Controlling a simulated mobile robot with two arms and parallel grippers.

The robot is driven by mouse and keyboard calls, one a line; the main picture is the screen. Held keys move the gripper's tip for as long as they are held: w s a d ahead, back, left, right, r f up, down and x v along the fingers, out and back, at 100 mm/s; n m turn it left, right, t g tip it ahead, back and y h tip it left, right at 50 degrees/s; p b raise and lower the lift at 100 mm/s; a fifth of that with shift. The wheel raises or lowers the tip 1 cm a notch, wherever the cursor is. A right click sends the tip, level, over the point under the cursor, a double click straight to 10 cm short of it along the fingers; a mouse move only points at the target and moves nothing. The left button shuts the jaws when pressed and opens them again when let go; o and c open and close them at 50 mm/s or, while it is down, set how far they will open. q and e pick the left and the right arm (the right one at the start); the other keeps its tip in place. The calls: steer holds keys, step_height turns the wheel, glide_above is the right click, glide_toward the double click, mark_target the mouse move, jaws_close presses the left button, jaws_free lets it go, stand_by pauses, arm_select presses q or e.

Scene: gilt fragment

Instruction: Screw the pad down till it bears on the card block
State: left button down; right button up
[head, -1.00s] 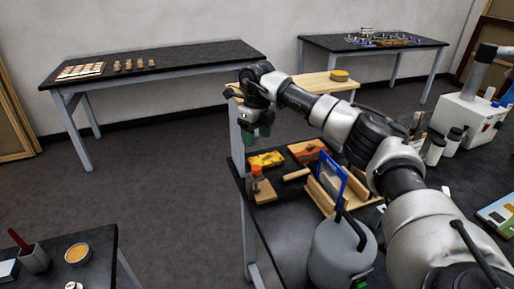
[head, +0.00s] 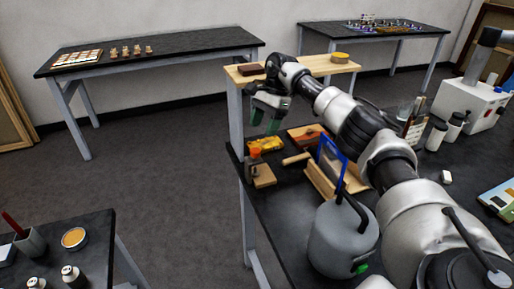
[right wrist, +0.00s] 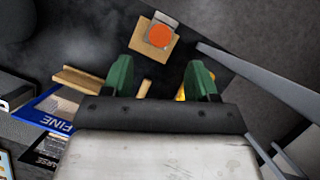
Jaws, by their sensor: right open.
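A small wooden base (head: 264,177) with a grey upright part and an orange round pad (head: 255,153) stands near the left edge of the dark bench. In the right wrist view the orange pad (right wrist: 160,36) lies over the wooden base (right wrist: 150,50), beyond the fingertips. I cannot make out a separate card block or the gap under the pad. My right gripper (head: 265,117), with green fingers, is open and empty above the bench's back left corner, apart from the pad. In the wrist view its fingers (right wrist: 159,76) are spread. My left gripper is not in view.
A yellow item (head: 266,143), a wooden stick (head: 297,158) and a blue-framed sheet (head: 330,158) in a wooden holder stand close by. A grey canister (head: 342,240) stands in front. A wooden shelf (head: 305,68) carries a dark brown block (head: 250,69) behind the gripper.

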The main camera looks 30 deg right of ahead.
mark_target(256, 150)
steer(key=p+x, duration=0.2)
steer(key=x, duration=0.5)
steer(key=shift+a+f, duration=0.1)
steer(key=shift+f, duration=0.1)
steer(key=c, duration=0.9)
steer(key=shift+c, duration=0.2)
steer(key=shift+m, duration=0.3)
